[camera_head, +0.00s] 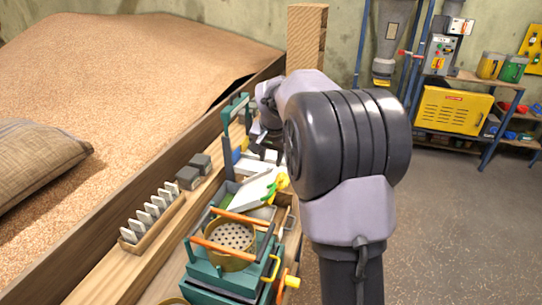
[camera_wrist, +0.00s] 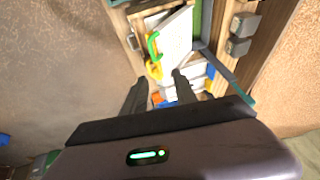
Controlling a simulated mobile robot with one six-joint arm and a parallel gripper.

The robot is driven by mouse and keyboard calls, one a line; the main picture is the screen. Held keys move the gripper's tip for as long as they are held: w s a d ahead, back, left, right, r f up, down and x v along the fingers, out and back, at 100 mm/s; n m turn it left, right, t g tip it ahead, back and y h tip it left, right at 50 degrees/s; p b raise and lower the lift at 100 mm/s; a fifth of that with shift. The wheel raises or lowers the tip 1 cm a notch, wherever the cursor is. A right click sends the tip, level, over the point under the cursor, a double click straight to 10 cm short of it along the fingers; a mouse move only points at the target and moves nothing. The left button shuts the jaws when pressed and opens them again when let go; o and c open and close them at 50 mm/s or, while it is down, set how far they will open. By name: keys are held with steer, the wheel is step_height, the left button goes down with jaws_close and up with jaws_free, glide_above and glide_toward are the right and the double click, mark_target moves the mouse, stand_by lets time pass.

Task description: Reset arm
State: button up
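My gripper (camera_wrist: 160,79) shows in the wrist view with its two dark fingers spread apart and nothing held between them. It points down over the bench, above a white panel (camera_wrist: 176,35) with a green handle and a yellow handle at its left. In the head view my arm fills the middle right, bent at a large dark joint. The arm hides the gripper's fingers there. The white panel (camera_head: 245,192) lies tilted on the bench in front of the arm.
A teal frame with a brass sieve (camera_head: 231,245) and orange bars stands at the front. A wooden rack of pale plates (camera_head: 152,216) and grey blocks (camera_head: 193,172) sit left. A grain heap (camera_head: 120,80) and sack (camera_head: 38,165) lie beyond. Floor at right is clear.

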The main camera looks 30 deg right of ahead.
stand_by(0.3)
steer(key=s+a+f+n+t+y+b, duration=0.1)
steer(key=s+a+n+y+b, duration=0.15)
steer(key=s+a+b, duration=1.15)
steer(key=s+a+f+n, duration=0.1)
steer(key=s+a+f, duration=0.1)
steer(key=s, duration=0.4)
steer(key=s+a+f+n+y, duration=0.1)
steer(key=s+a+f, duration=0.2)
steer(key=s+a, duration=0.2)
steer(key=s+a+f+n+p, duration=0.1)
steer(key=s+a+f, duration=0.2)
steer(key=s, duration=0.4)
steer(key=shift+s+a+f, duration=0.2)
steer(key=shift+s+a, duration=0.15)
steer(key=shift+s, duration=0.05)
steer(key=shift+y, duration=0.25)
